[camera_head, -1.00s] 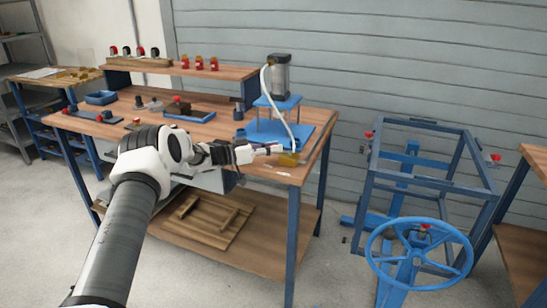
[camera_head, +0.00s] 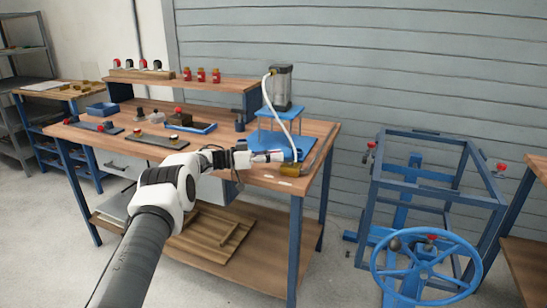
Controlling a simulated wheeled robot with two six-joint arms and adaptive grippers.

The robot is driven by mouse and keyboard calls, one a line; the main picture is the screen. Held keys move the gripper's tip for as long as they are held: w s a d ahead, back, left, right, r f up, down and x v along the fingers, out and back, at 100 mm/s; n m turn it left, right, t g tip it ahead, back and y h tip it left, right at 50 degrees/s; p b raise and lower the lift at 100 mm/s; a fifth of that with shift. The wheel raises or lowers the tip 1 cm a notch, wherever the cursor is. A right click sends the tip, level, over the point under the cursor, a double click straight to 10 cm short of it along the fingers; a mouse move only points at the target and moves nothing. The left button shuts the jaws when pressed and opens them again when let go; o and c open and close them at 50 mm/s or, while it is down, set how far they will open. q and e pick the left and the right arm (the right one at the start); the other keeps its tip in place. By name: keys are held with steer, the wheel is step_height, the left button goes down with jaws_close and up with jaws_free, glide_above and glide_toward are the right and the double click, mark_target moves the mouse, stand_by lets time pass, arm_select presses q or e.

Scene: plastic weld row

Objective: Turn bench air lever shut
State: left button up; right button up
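A brass-coloured valve body (camera_head: 290,170) sits at the right front corner of the workbench, at the end of a grey pipe. My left gripper (camera_head: 268,157) reaches over the bench's front edge, with its tip just left of the valve and slightly above it. Some red shows at the gripper's tip, but I cannot tell whether it is part of the lever. The lever itself is not clearly visible, and its angle cannot be read. The fingers are too small to show whether they are open or touching anything. My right gripper is out of view.
A blue press (camera_head: 278,112) with a white hose stands just behind the gripper on the wooden workbench (camera_head: 235,135). Blue trays and red-knobbed fixtures lie to the left. A blue frame (camera_head: 440,180) and handwheel (camera_head: 425,268) stand to the right, with floor between.

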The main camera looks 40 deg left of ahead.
arm_select(q)
steer(key=o, duration=0.3)
steer(key=v, duration=1.1)
steer(key=shift+s+a, duration=0.25)
steer(key=shift+s, duration=0.05)
